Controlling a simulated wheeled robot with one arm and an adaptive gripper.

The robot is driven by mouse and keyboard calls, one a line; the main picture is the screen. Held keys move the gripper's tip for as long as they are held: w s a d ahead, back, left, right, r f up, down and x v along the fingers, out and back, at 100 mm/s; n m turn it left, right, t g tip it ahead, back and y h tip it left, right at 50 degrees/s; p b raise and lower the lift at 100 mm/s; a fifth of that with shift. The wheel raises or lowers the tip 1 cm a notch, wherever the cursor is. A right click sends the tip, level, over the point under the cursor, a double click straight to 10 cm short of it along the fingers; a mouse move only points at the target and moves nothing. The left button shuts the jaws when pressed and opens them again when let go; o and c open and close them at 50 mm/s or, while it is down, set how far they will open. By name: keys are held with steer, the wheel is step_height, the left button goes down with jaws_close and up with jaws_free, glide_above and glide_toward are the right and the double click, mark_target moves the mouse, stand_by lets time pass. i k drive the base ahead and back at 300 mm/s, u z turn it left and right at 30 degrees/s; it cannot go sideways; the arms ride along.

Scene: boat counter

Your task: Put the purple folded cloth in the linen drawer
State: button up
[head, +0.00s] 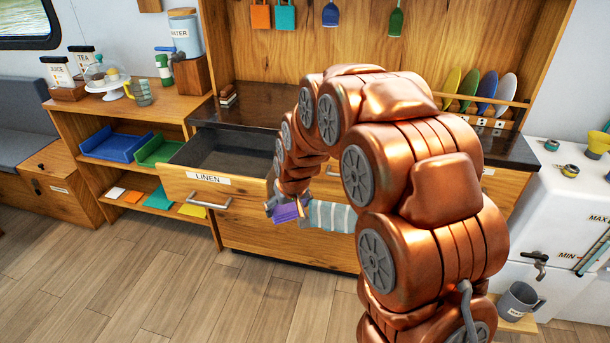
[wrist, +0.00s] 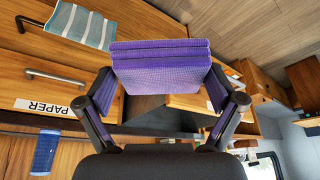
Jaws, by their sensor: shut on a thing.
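The purple folded cloth (wrist: 160,66) is held between the two fingers of my gripper (wrist: 162,88) in the wrist view. In the head view the cloth (head: 286,212) hangs in front of the cabinet, just right of the open linen drawer. My gripper (head: 284,200) is shut on it there, partly hidden by my copper arm. The linen drawer (head: 208,181) is pulled out, with a white LINEN label and a grey handle. Its dark inside looks empty where I can see it; its right end is hidden behind my arm.
A striped grey-green towel (head: 330,215) hangs just right of the cloth. A drawer labelled PAPER (wrist: 45,106) is closed. Open wooden floor lies in front.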

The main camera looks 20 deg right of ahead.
mark_target(238, 173)
steer(key=z, duration=0.05)
steer(key=k, duration=0.1)
steer(key=u, duration=2.55)
steer(key=k, duration=1.2)
steer(key=z, duration=1.25)
steer(key=i, duration=1.6)
